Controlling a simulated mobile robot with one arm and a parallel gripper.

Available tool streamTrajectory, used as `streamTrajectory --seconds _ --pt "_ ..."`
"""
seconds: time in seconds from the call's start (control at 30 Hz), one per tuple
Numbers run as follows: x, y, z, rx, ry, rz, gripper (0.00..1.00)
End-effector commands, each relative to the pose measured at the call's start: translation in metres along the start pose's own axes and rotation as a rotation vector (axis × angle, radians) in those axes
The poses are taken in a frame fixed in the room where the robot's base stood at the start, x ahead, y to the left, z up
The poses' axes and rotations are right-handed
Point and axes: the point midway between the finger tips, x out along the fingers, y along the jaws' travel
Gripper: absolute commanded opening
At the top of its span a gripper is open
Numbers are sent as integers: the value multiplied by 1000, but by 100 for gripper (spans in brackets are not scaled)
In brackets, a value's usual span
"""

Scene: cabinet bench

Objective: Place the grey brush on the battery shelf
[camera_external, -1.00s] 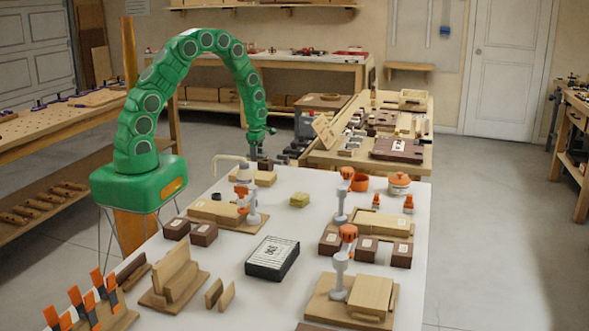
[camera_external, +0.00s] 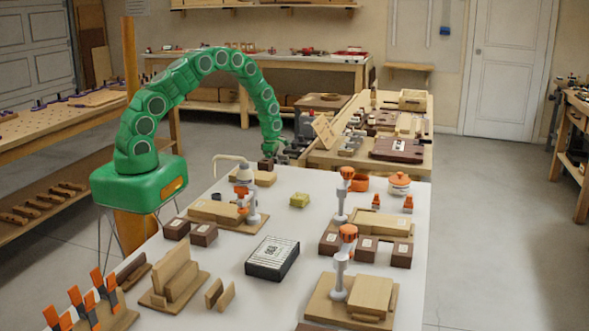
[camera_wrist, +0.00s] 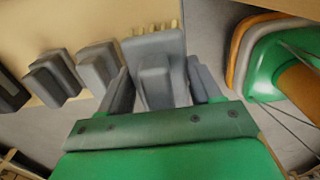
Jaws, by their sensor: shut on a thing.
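My gripper (camera_wrist: 160,85) is shut on the grey brush (camera_wrist: 155,45), which sits between the two grey fingers in the wrist view. Pale bristles show at the brush's far edge. In the external view my gripper (camera_external: 279,157) is low, in the gap between the white table and the wooden bench behind it, and the brush is too small to make out there. I cannot tell for certain which surface is the battery shelf. Several grey blocks (camera_wrist: 98,68) stand in a row on a wooden surface (camera_wrist: 70,25) left of the brush in the wrist view.
The wooden bench (camera_external: 395,170) holds a dark box (camera_external: 397,150) and several small parts. The white table (camera_external: 215,290) nearer the camera is crowded with wooden blocks, orange-topped stands and a black-and-white box (camera_external: 272,258). The floor at right is clear.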

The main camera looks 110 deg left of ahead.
Motion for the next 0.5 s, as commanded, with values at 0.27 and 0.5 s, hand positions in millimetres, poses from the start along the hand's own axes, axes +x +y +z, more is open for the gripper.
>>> streamTrajectory --seconds 0.27,0.5 --pt "7 5 3 0 0 0 24" --pt "35 4 2 0 1 -2 24"
